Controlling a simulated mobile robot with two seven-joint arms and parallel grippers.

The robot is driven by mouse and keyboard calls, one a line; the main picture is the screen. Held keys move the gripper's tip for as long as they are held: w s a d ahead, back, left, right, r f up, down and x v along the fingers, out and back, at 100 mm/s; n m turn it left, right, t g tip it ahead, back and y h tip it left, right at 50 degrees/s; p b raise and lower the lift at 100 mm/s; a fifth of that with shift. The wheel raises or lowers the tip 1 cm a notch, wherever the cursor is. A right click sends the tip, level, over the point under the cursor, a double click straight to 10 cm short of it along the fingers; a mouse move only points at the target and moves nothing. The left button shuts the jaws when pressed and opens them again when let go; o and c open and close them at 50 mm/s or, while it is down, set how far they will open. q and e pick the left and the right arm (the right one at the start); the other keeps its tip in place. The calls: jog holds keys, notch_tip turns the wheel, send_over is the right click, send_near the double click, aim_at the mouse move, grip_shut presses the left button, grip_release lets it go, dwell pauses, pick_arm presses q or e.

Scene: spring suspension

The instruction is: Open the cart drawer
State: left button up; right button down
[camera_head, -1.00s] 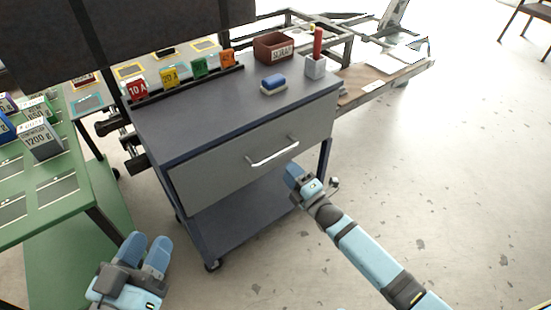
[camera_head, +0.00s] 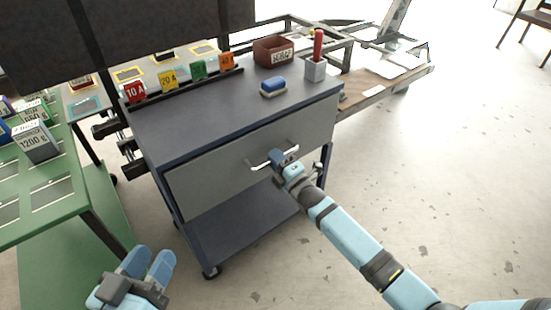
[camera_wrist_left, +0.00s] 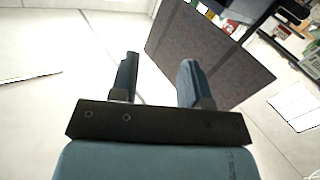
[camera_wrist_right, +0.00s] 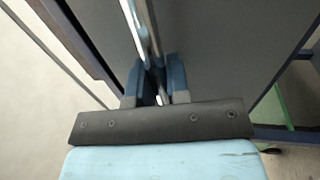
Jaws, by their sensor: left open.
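The cart (camera_head: 225,115) has a dark top and a grey drawer front (camera_head: 215,178), which looks flush with the body. A silver bar handle (camera_head: 261,165) sits on the drawer front. My left gripper (camera_head: 148,262) is open and empty, low at the left in front of the cart. Its spread fingers also show in the left wrist view (camera_wrist_left: 158,80).
A green table (camera_head: 75,190) stands left. Floor is clear in front and right.

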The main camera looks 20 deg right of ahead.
pick_arm(q)
jog(key=shift+r, duration=0.1)
pick_arm(e)
jog(key=shift+s, duration=0.1)
jog(key=shift+s+d+p, duration=0.1)
jog(key=shift+s+p, duration=0.1)
jog(key=shift+p, duration=0.1)
pick_arm(q)
notch_tip(320, 180, up, 8)
jog(key=t+p, duration=0.3)
jog(key=p, duration=0.2)
jog(key=a+f+n+g+y+p, duration=0.1)
jog(key=a+f+g+y+p, duration=0.2)
jog(key=f, duration=0.4)
jog(key=shift+s+a+f+p, duration=0.15)
jog(key=shift+f+p, duration=0.05)
jog(key=shift+p, duration=0.4)
pick_arm(e)
jog(key=r+v, duration=0.3)
jog(key=v, duration=1.4)
jog(key=shift+s+d+r, duration=0.15)
jog(key=shift+s, duration=0.45)
jog(key=c, duration=1.1)
grip_release()
